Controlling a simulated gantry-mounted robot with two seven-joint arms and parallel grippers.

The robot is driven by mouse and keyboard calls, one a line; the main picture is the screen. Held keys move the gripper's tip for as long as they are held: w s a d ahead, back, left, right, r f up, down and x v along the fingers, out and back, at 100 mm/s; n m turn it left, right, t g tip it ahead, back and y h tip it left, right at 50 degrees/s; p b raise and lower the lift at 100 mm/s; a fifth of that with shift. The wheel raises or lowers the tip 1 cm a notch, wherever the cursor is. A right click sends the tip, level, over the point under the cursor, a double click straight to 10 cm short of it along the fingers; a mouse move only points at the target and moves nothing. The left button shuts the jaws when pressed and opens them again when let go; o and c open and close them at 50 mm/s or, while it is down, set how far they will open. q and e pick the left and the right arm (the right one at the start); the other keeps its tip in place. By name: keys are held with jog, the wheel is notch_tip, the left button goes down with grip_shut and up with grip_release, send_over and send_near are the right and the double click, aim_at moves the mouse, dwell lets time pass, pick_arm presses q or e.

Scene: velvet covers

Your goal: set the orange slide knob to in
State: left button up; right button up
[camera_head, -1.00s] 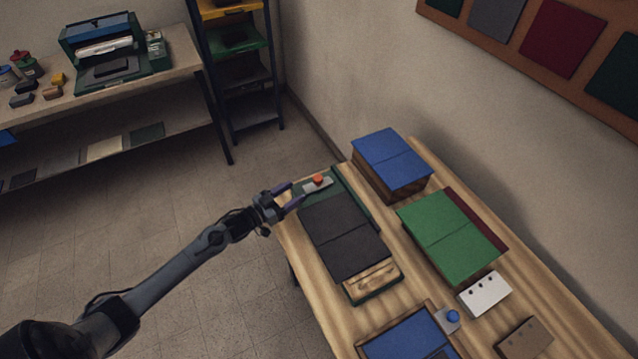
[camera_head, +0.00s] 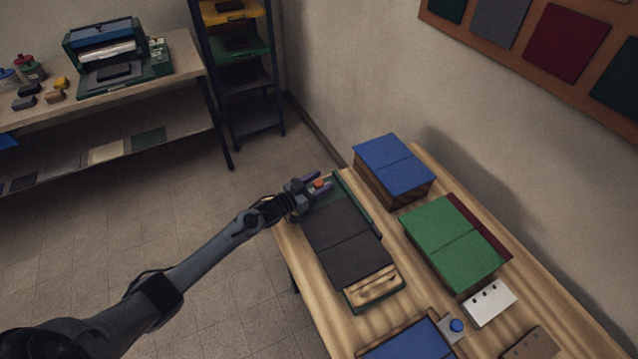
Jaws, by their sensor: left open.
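The orange knob (camera_head: 319,183) sits on a small grey plate at the far left end of the green and black box on the wooden table. My left gripper (camera_head: 317,184) is open, with its two purple fingers reaching over the plate, one on each side of the knob. Whether the fingers touch the knob cannot be told. Most of the grey plate is hidden by the gripper. My right gripper is not in view.
The black-topped box (camera_head: 345,240) lies right of the gripper. A blue-topped box (camera_head: 394,163) and a green-topped box (camera_head: 454,238) stand behind it. A blue knob (camera_head: 456,325) and a white block (camera_head: 489,303) are nearer the front. Open floor lies left of the table (camera_head: 303,287).

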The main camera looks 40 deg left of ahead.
pick_arm(q)
grip_shut()
jog(key=shift+s+d+r+p, duration=0.1)
jog(key=shift+s+d+p, duration=0.05)
jog(key=shift+d+p, duration=0.2)
jog(key=d, duration=0.1)
jog(key=s+d+p, duration=0.1)
jog(key=d+p, duration=0.1)
jog(key=shift+s+d, duration=0.1)
jog(key=shift+s, duration=0.15)
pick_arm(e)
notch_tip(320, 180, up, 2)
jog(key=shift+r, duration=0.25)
pick_arm(q)
grip_release()
jog(key=shift+s, duration=0.15)
jog(key=p+v, duration=0.1)
jog(key=v, duration=0.9)
jog(key=shift+s, duration=0.2)
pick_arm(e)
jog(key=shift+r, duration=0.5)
